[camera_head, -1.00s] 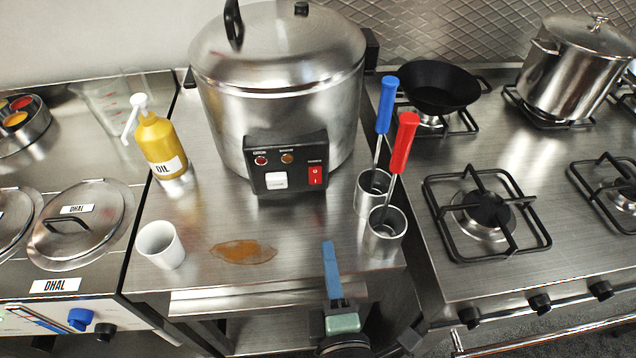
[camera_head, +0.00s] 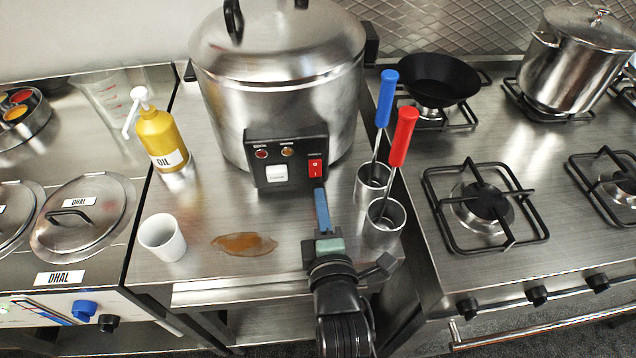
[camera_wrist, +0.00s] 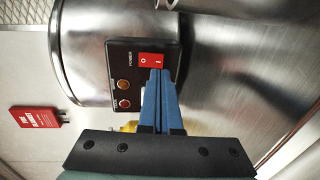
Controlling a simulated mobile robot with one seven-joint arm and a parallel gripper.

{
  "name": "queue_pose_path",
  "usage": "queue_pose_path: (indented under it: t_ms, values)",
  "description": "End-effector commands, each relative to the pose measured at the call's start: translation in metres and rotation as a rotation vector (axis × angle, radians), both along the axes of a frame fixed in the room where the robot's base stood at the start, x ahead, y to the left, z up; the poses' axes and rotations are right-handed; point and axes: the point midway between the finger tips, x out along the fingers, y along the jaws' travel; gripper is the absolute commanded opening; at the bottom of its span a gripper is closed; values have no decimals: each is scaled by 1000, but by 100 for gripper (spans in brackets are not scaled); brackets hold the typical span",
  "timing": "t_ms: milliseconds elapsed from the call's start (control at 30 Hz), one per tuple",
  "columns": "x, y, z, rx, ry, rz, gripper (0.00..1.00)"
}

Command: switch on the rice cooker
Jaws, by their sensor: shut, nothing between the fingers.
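The rice cooker (camera_head: 285,100) is a large steel pot with a lid, standing at the back of the steel counter. Its black control panel (camera_head: 293,182) carries two small round lamps, a white button (camera_head: 277,174) and a red power switch (camera_head: 315,168). In the wrist view the red switch (camera_wrist: 151,60) shows the marks O and I. My gripper (camera_head: 320,192) is shut and empty, its blue fingers pointing at the panel just below the red switch. In the wrist view the fingertips (camera_wrist: 160,72) overlap the switch's edge; I cannot tell whether they touch it. The white button is mostly hidden there.
Two metal cups hold a blue-handled tool (camera_head: 384,98) and a red-handled tool (camera_head: 403,137), close right of my gripper. A yellow oil bottle (camera_head: 160,138), a white cup (camera_head: 162,238) and a brown spill (camera_head: 244,244) lie left. Gas burners (camera_head: 484,205) are at right.

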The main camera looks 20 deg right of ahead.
Motion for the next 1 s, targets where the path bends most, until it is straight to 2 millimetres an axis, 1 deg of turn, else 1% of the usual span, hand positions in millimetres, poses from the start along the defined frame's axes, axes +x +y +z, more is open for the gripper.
queue_pose_path:
  t_ms: [33,100,300,467,767,1000]
  values:
    - [9,-2,1,0,-2,0,0]
    - [18,-5,-1,0,-2,-1,0]
    - [36,-11,-4,1,0,-1,0]
    - [40,-12,-5,-1,0,-1,0]
    - [40,-12,-5,-1,0,-1,0]
    - [44,-13,-14,-10,-37,0,0]
